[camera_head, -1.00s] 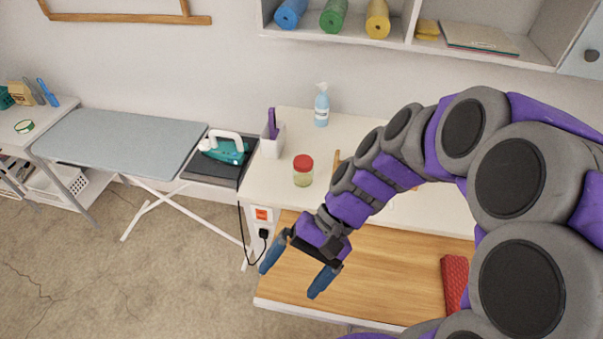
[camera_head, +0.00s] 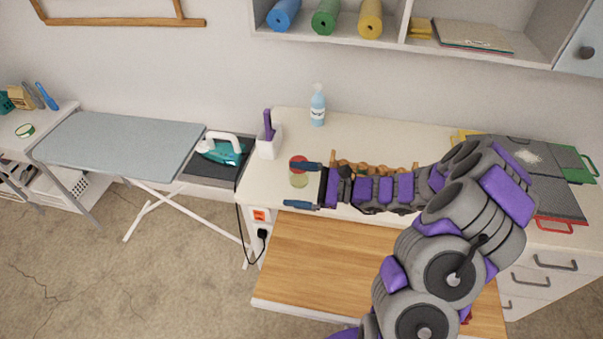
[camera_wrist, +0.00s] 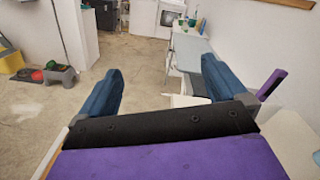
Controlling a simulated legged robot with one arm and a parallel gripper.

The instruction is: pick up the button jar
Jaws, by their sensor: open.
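The button jar (camera_head: 299,180) is a small clear jar with a red lid and pale yellowish contents. It stands upright on the white counter (camera_head: 262,184) near its left end in the head view. My gripper (camera_head: 302,185) is open, its two blue fingers pointing left. In the head view the upper finger overlaps the lid and the lower finger shows in front of the jar; I cannot tell whether they touch it. In the wrist view my gripper (camera_wrist: 160,95) shows its fingers spread, and no jar can be made out between them.
A white holder (camera_head: 270,143) with a purple tool and a blue spray bottle (camera_head: 318,106) stand behind the jar. A wooden rack (camera_head: 372,169) lies behind my arm. A wooden surface (camera_head: 310,262) is lower in front.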

